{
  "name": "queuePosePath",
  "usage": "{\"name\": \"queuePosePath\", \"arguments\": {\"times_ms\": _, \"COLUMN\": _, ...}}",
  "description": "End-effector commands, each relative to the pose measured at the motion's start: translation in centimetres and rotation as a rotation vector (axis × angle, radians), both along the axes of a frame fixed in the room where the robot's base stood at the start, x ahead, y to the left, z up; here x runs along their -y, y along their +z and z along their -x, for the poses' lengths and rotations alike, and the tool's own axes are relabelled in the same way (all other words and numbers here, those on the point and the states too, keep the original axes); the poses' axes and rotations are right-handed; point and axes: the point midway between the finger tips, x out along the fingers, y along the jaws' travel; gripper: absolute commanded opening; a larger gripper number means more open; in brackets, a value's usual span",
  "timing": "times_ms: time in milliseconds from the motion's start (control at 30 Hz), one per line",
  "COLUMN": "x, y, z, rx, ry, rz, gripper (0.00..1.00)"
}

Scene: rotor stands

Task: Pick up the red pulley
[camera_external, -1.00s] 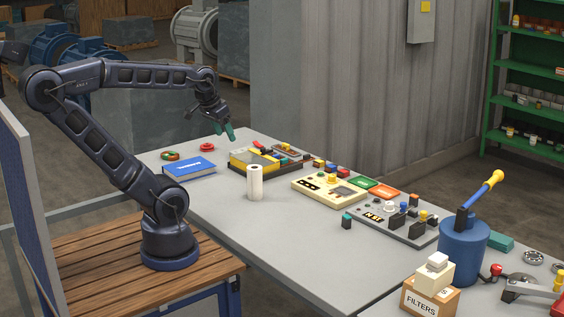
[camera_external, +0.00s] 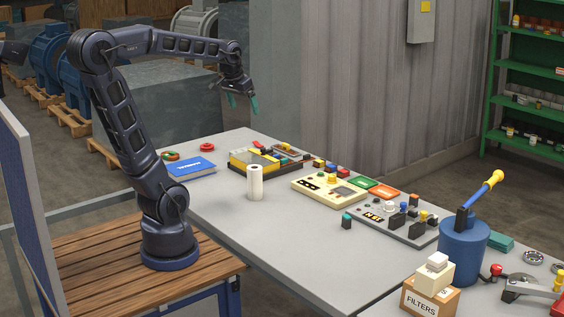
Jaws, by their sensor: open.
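The red pulley (camera_external: 207,147) looks like a small red ring and lies flat near the far left end of the grey table, just behind the blue book. My gripper (camera_external: 243,104) has green fingertips and is open and empty. It hangs in the air above the table's far edge, higher than the pulley and to its right in the picture, clearly apart from it.
A blue book (camera_external: 190,167) lies in front of the pulley, and a multicoloured ring (camera_external: 171,156) lies to its left. A yellow and black tray (camera_external: 255,161) stands to the right. A white roll (camera_external: 255,183) stands upright nearer. Bare table lies between the book and tray.

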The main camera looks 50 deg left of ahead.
Motion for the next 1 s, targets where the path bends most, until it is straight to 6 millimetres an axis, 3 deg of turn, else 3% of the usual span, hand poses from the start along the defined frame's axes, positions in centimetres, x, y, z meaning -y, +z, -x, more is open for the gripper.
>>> {"name": "queuePosePath", "arguments": {"times_ms": 267, "x": -6.0, "y": 1.1, "z": -7.7, "rx": -0.032, "ry": 0.1, "rz": 0.004, "gripper": 0.9}}
{"name": "queuePosePath", "arguments": {"times_ms": 533, "x": -13.3, "y": 0.6, "z": -14.3, "rx": -0.059, "ry": 0.193, "rz": 0.01, "gripper": 0.9}}
{"name": "queuePosePath", "arguments": {"times_ms": 767, "x": -20.5, "y": -1.2, "z": -19.2, "rx": -0.082, "ry": 0.273, "rz": 0.019, "gripper": 0.9}}
{"name": "queuePosePath", "arguments": {"times_ms": 1000, "x": -29.0, "y": -4.2, "z": -23.1, "rx": -0.105, "ry": 0.356, "rz": 0.032, "gripper": 0.9}}
